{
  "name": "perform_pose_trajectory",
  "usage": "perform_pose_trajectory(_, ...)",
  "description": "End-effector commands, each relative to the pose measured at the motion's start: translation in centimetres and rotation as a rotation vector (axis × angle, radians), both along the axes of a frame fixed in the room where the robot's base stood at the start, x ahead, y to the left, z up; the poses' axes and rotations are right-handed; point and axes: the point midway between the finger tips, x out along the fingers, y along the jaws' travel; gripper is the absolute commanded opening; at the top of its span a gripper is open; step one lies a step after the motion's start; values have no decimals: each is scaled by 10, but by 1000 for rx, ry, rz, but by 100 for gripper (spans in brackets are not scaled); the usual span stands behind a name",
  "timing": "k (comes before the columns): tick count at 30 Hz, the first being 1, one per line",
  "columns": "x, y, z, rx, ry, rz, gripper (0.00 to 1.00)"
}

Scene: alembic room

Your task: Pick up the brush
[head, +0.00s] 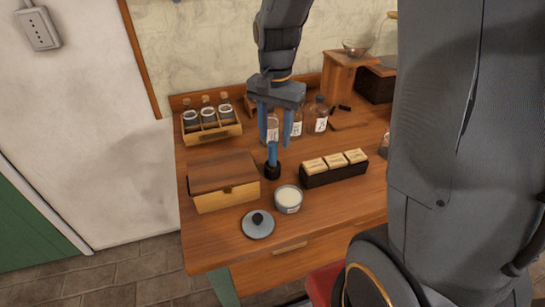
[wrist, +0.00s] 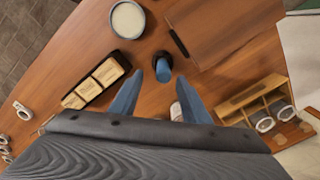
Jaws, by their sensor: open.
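The brush (head: 272,155) appears to be the upright blue handle with a round black base, standing on the wooden table behind the white jar. In the wrist view the brush (wrist: 163,71) shows from above, its blue end between and just beyond the fingertips. My gripper (head: 275,141) is open and points down, with its two blue fingers above the brush. In the wrist view my gripper (wrist: 161,79) has nothing between its fingers that I can see held. The exact height gap to the brush is hard to judge.
A wooden box (head: 225,194) stands left of the brush, and a dark tray with cream blocks (head: 334,177) stands right. A white-filled jar (head: 288,200) and a grey lid (head: 258,225) lie in front. Glass bottles (head: 319,117) and a rack of jars (head: 210,128) stand behind.

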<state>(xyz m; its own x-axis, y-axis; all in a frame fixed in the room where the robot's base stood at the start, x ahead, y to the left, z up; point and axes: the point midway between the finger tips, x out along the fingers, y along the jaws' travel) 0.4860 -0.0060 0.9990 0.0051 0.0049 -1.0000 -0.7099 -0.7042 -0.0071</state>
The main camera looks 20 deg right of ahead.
Motion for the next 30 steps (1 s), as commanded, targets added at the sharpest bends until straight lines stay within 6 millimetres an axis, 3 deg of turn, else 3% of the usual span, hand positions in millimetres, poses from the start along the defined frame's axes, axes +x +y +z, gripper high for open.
perform_pose_trajectory(18, 2, 6, -63, 0, 4, 3, 43)
perform_pose_trajectory(30, 3, 6, -73, 0, 0, 4, 41)
